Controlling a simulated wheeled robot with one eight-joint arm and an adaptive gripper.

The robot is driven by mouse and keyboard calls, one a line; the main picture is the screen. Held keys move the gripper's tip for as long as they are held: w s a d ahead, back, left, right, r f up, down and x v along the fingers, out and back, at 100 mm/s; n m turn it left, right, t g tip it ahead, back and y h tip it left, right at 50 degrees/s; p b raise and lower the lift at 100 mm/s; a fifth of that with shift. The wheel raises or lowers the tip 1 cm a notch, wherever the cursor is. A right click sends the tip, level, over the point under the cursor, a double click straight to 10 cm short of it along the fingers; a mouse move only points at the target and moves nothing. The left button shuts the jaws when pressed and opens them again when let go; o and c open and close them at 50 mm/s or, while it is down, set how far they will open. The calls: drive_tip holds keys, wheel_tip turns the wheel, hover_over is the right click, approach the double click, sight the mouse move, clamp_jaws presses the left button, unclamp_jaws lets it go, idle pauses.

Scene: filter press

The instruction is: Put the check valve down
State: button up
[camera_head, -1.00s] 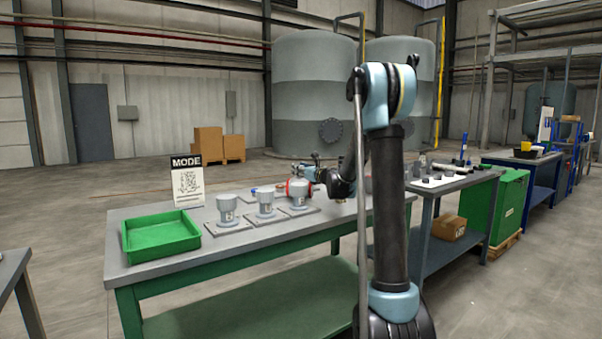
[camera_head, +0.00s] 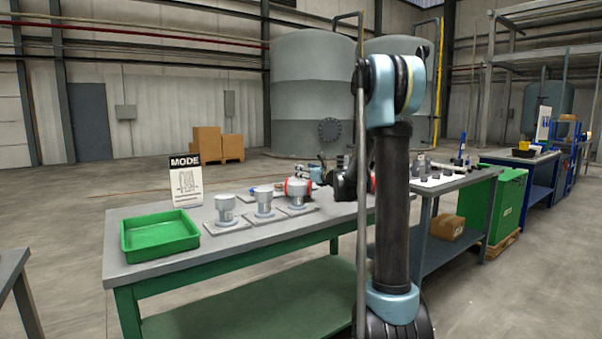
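Three grey fittings stand in a row on flat grey plates on the workbench (camera_head: 165,256): a left one (camera_head: 225,207), a middle one (camera_head: 263,200) and a right one (camera_head: 296,196). The right one shows a red part around its upper body. I cannot tell which of them is the check valve. My gripper (camera_head: 316,178) is small and dark, just right of and behind the right fitting. Its fingers are too small and overlapped to tell whether they are open or shut, or whether they touch the fitting.
A green tray (camera_head: 160,246) sits at the bench's left end, with a MODE sign (camera_head: 186,181) behind it. A second table (camera_head: 470,178) with several small parts stands to the right, with a green cabinet (camera_head: 507,200) beyond. My arm hides part of the bench.

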drive_tip(key=v, duration=0.7)
drive_tip(key=shift+s+d, duration=0.1)
